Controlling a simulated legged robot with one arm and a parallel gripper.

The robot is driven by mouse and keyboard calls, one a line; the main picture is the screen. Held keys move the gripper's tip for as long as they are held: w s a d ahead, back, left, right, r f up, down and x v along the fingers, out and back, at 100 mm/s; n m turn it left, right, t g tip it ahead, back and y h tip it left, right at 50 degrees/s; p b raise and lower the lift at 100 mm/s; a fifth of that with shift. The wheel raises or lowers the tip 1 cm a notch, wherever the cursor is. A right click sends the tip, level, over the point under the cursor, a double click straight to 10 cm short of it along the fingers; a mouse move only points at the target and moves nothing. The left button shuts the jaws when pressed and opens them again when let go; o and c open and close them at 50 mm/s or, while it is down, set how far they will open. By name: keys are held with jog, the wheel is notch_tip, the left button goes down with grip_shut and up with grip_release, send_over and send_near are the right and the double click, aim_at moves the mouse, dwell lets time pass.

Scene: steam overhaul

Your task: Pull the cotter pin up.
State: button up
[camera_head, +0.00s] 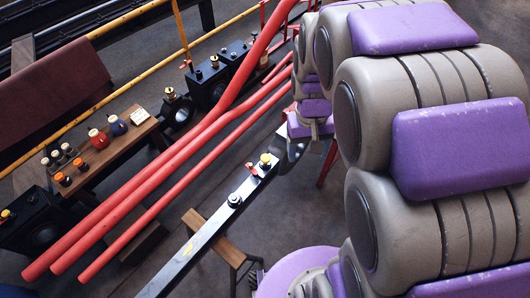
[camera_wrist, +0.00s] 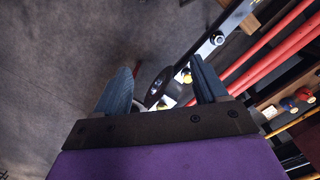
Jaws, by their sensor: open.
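A steel rod (camera_head: 208,232) runs diagonally in the head view and carries a round nut (camera_head: 234,200). Near its far end are a yellow-topped fitting (camera_head: 266,160) and a small red piece (camera_head: 253,170). I cannot tell which of these is the cotter pin. The yellow-topped fitting (camera_wrist: 183,76) shows just left of the right finger, partly hidden. A dark round rod end (camera_wrist: 159,86) shows between the fingers.
Long red pipes (camera_head: 160,180) run beside the rod. A wooden bench (camera_head: 104,155) holds jars and small pots. A small wooden stool (camera_head: 213,235) stands beneath the rod. Yellow rails (camera_head: 150,87) cross behind. Grey floor (camera_wrist: 60,60) is clear at the left of the wrist view.

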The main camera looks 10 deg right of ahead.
jog(key=w+f, duration=0.5)
jog(key=w, duration=0.5)
jog(key=n+t, duration=0.1)
jog(key=n, duration=0.2)
send_over(265, 157)
notch_tip(265, 157, down, 17)
notch_tip(265, 157, down, 17)
jog(key=shift+b, duration=0.7)
jog(key=shift+c, duration=0.5)
grip_shut()
